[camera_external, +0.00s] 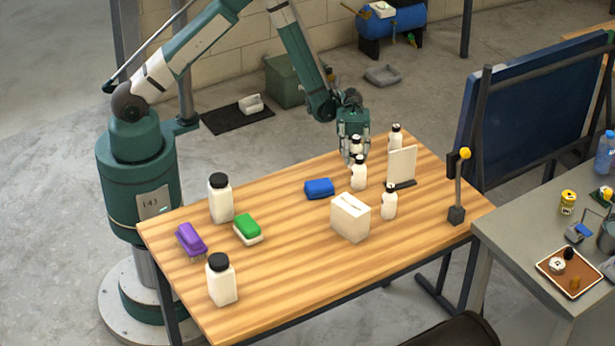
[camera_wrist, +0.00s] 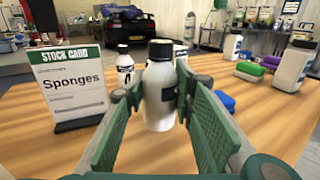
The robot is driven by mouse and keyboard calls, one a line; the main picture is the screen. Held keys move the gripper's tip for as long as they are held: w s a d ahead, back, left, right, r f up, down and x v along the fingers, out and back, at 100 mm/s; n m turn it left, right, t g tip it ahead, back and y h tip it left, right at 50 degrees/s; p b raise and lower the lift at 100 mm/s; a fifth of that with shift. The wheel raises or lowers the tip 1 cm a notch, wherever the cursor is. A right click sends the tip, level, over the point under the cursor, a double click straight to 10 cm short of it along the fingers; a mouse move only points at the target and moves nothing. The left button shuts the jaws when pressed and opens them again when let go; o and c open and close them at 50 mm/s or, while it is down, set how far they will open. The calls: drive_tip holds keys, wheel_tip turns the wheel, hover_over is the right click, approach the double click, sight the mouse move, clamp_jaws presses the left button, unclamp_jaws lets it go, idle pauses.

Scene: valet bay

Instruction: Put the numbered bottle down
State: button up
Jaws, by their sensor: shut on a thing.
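My gripper (camera_external: 354,130) is shut on a small white bottle with a black cap, which shows in the external view (camera_external: 356,146) and upright between the green finger pads in the wrist view (camera_wrist: 159,95). A dark label patch shows on it, partly covered by a finger; I cannot read a number. Its base is hard to see, so I cannot tell whether it touches the table (camera_external: 290,260).
A "Sponges" stock card (camera_wrist: 72,85) stands left in the wrist view. A white slotted box (camera_external: 350,217), a blue sponge (camera_external: 319,188) and a yellow-knobbed lever (camera_external: 459,190) are around. Two large bottles (camera_external: 220,200) (camera_external: 221,282) and green and purple brushes (camera_external: 248,228) (camera_external: 190,240) are at left.

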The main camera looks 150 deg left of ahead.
drive_tip(key=shift+f+b, duration=0.45)
drive_tip(key=shift+f, duration=1.3)
drive_tip(key=shift+f, duration=0.2)
drive_tip(key=o, duration=1)
drive_tip(key=shift+r, duration=0.25)
drive_tip(key=p+v, duration=0.2)
drive_tip(key=v, duration=1)
drive_tip(key=shift+f+p, duration=0.1)
drive_tip(key=shift+p, duration=0.25)
drive_tip(key=shift+w, duration=0.1)
